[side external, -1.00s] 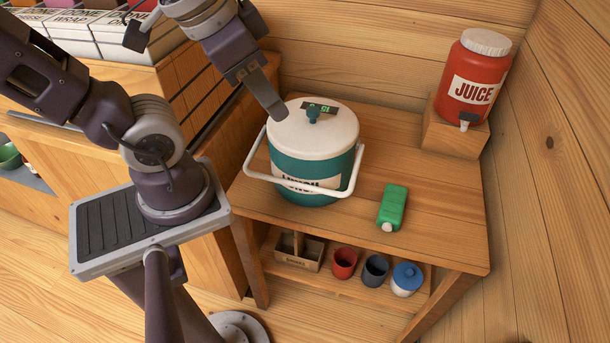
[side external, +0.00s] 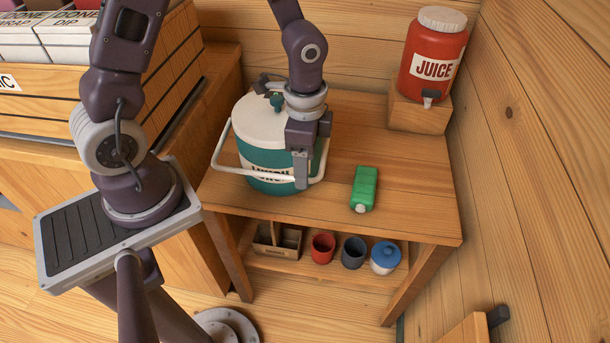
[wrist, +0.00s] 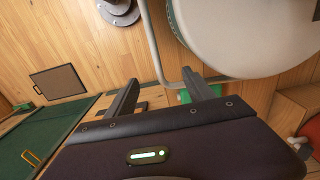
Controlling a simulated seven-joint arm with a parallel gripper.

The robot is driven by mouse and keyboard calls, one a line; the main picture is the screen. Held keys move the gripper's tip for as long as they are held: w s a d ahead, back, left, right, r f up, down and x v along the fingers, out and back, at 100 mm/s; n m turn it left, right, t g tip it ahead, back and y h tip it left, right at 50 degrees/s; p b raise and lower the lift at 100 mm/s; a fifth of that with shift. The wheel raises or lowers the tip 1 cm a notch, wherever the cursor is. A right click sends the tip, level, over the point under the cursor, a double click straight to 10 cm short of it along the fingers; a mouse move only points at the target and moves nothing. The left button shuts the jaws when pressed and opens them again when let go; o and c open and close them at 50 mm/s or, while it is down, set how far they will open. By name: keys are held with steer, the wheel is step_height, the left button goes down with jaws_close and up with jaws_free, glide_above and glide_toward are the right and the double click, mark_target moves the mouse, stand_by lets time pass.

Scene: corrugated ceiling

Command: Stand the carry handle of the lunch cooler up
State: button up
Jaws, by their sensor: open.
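The lunch cooler (side external: 262,178) is teal with a cream lid and stands on the wooden table. Its white carry handle (side external: 238,171) hangs down around the front in the side view. My gripper (side external: 302,184) points down at the cooler's front right, by the handle's right corner, and partly hides the label. In the wrist view my gripper (wrist: 161,88) is open, with its two fingers apart. The handle (wrist: 153,45) reaches down between the fingers in that picture and bends near the right finger. I cannot tell whether they touch. The cooler's lid (wrist: 245,35) fills the upper right.
A green bottle (side external: 364,188) lies on the table right of my gripper. A red juice dispenser (side external: 432,58) stands on a wooden block (side external: 418,115) at the back right. Cups and a wooden caddy (side external: 278,241) sit on the lower shelf. The table's front right is clear.

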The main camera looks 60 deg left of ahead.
steer(key=shift+f, duration=2.8)
jaws_close()
steer(key=shift+r, duration=0.1)
steer(key=shift+r, duration=1.45)
steer(key=shift+s, duration=0.1)
